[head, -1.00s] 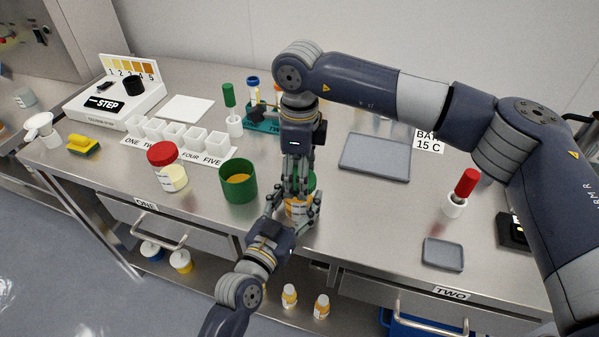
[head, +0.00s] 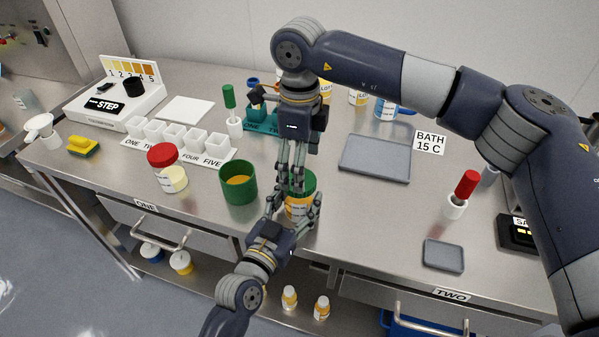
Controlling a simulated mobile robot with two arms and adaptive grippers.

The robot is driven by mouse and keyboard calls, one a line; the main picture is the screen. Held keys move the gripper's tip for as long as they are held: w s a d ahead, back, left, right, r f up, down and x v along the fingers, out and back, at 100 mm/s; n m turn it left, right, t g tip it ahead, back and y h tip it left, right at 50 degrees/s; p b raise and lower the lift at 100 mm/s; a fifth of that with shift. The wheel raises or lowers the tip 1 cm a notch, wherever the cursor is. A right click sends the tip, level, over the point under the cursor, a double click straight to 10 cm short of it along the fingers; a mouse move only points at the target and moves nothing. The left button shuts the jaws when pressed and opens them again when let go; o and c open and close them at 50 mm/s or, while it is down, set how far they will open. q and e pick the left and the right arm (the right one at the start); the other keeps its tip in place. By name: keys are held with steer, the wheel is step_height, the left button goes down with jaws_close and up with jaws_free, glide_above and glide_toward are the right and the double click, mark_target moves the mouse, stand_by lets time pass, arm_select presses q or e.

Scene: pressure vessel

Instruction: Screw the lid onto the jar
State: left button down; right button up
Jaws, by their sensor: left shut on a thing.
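The jar (head: 298,207) has a white label and an orange-yellow body and stands near the front edge of the table. The green lid (head: 306,181) sits at the top of the jar; whether its thread is engaged cannot be seen. My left gripper (head: 296,214) comes from the front and is shut on the jar, with fingers along its sides. My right gripper (head: 291,182) points straight down from above at the lid, its fingers overlapping the lid's left part. The overlap hides whether those fingers press on the lid.
A green open cup (head: 239,190) with orange contents stands close left of the jar. A red-lidded jar (head: 170,178) is further left. A grey tray (head: 375,158) lies right, and a red-handled tool in a white holder (head: 455,209) stands beyond.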

step_height(320, 180, up, 8)
steer(key=shift+r, duration=0.15)
arm_select(q)
steer(key=shift+c, duration=2.3)
jaws_free()
steer(key=v, duration=1.2)
steer(key=shift+s+a, duration=0.1)
